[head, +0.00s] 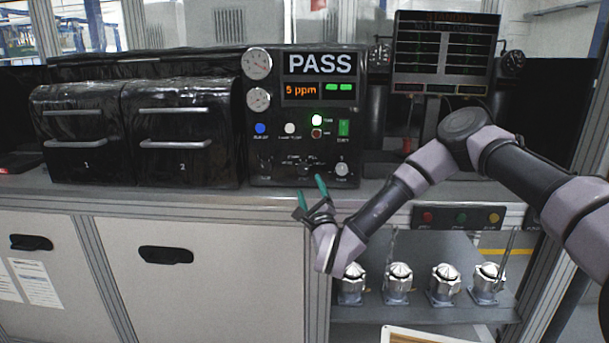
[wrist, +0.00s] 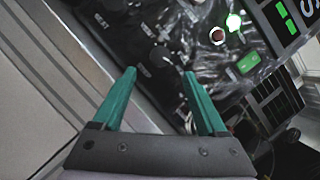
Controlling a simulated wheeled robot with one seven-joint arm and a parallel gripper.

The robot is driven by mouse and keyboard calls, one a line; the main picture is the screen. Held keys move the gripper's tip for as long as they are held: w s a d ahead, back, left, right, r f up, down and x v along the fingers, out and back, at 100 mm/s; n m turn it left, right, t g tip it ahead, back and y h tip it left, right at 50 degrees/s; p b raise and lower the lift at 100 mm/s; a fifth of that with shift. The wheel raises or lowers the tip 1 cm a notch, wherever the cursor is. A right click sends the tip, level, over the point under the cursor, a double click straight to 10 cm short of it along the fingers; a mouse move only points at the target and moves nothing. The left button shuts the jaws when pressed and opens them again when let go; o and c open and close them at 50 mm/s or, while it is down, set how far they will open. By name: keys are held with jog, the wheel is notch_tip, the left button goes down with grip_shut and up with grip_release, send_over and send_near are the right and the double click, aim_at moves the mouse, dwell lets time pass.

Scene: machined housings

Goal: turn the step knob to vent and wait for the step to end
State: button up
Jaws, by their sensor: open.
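The black test panel (head: 274,135) carries a dark knob (head: 304,169) at its lower middle, with small labels around it that look like step names but are too blurred to read. I take this as the step knob; its pointer direction cannot be made out. The panel's display (head: 319,64) reads PASS, with 5 ppm (head: 300,91) below and two green bars beside it. My gripper (head: 311,190) is open and empty, just below and in front of the knob, apart from it. In the wrist view its green fingers (wrist: 159,74) are spread, with dark, blurred panel controls beyond them.
A paler knob (head: 341,169) sits right of the dark one. Blue and white buttons, a lit lamp (head: 317,120) and a green switch (head: 344,128) are above. Two closed black chambers (head: 180,130) stand left. Several metal housings (head: 397,280) stand on the shelf below.

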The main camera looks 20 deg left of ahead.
aim_at(304, 171)
jog(key=x, duration=0.7)
jog(key=shift+w+a, duration=0.15)
jog(key=shift+w, duration=0.2)
grip_shut()
